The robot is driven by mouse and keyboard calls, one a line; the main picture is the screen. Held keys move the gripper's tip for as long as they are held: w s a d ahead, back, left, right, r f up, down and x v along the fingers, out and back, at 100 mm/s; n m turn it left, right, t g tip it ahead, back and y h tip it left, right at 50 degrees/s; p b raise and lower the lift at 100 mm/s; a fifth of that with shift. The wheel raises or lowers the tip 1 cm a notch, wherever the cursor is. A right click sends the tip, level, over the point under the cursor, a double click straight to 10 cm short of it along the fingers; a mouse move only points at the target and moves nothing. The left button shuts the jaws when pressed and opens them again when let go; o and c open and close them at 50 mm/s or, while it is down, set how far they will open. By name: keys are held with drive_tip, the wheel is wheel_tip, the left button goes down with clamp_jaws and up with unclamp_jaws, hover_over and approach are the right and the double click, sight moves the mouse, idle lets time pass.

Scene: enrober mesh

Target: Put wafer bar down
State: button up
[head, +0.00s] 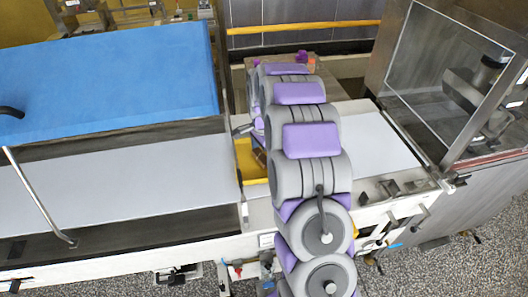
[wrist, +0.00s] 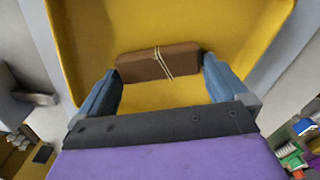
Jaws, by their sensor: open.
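The wafer bar (wrist: 140,66) is brown with pale drizzled lines across it. In the wrist view it lies in a yellow tray (wrist: 190,20), ahead of my gripper (wrist: 161,78). My gripper is open, with one blue finger near each end of the bar. Whether either fingertip touches the bar is hard to tell. In the head view the yellow tray (head: 251,160) shows only partly behind my arm. The bar and my gripper are hidden there.
A white belt (head: 110,190) runs on the left under a blue cover (head: 110,80). Another pale belt section (head: 375,145) lies to the right of my arm. A clear-windowed machine housing (head: 440,70) stands at the right. A yellow rail (head: 300,27) crosses behind.

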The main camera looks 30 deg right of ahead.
sight(263, 154)
drive_tip(key=shift+a+r, duration=0.2)
drive_tip(key=shift+r, duration=0.4)
wheel_tip(263, 154, up, 11)
drive_tip(key=p, duration=0.2)
drive_tip(key=shift+d, duration=0.15)
